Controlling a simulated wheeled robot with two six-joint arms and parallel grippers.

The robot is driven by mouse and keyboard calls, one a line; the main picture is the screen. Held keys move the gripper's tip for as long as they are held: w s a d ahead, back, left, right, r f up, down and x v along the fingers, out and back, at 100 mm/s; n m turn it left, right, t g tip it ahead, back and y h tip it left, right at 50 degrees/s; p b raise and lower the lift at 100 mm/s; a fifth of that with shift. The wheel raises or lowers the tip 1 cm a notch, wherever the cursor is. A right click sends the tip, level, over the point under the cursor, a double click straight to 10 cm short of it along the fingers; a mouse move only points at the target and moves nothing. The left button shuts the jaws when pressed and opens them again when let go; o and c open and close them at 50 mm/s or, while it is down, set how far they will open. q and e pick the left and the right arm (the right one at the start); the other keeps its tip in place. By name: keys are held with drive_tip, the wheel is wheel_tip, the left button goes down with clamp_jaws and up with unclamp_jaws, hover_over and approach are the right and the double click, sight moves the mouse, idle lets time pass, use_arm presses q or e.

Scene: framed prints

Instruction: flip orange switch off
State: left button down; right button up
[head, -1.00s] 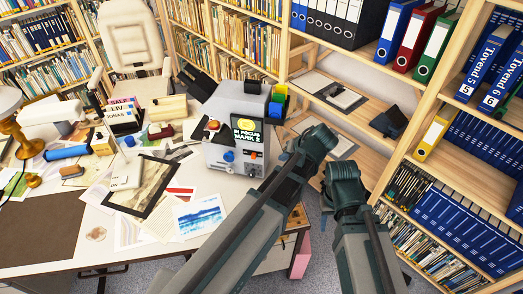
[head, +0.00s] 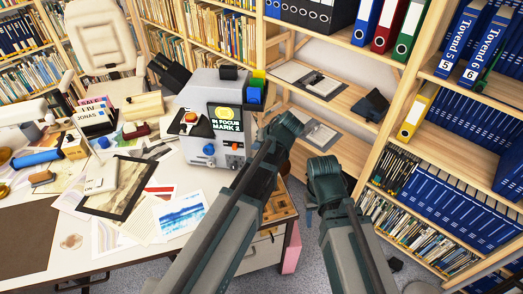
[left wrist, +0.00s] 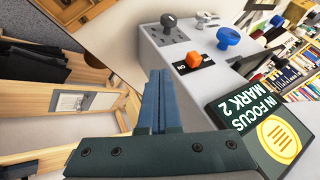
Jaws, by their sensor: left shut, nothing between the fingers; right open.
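The orange switch (left wrist: 195,60) sits on a black plate on the grey face of a machine (head: 178,150) marked "IN FOCUS MARK 2". In the head view it shows small on the front below the sign (head: 226,117). My left gripper (left wrist: 162,75) is shut and empty, its fingertips to the left of the switch in the left wrist view and seemingly apart from it. In the head view my left arm reaches up to the machine's right side, and its fingers are largely hidden. My right gripper (head: 318,205) is lower, right of the desk, its fingers mostly hidden.
The desk (head: 120,262) holds papers and books. Shelves with binders (head: 445,190) stand to the right.

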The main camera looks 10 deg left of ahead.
sight(236, 147)
use_arm(q)
drive_tip(key=a, duration=0.1)
drive_tip(key=a+f, duration=0.1)
drive_tip(key=a, duration=0.2)
drive_tip(key=shift+w+f+b, duration=0.25)
drive_tip(key=shift+f+b, duration=0.1)
drive_tip(key=shift+f, duration=0.05)
drive_tip(key=shift+a, duration=0.6)
use_arm(e)
drive_tip(key=shift+f, duration=0.9)
use_arm(q)
drive_tip(key=shift+s+a, duration=0.15)
drive_tip(key=shift+a, duration=0.95)
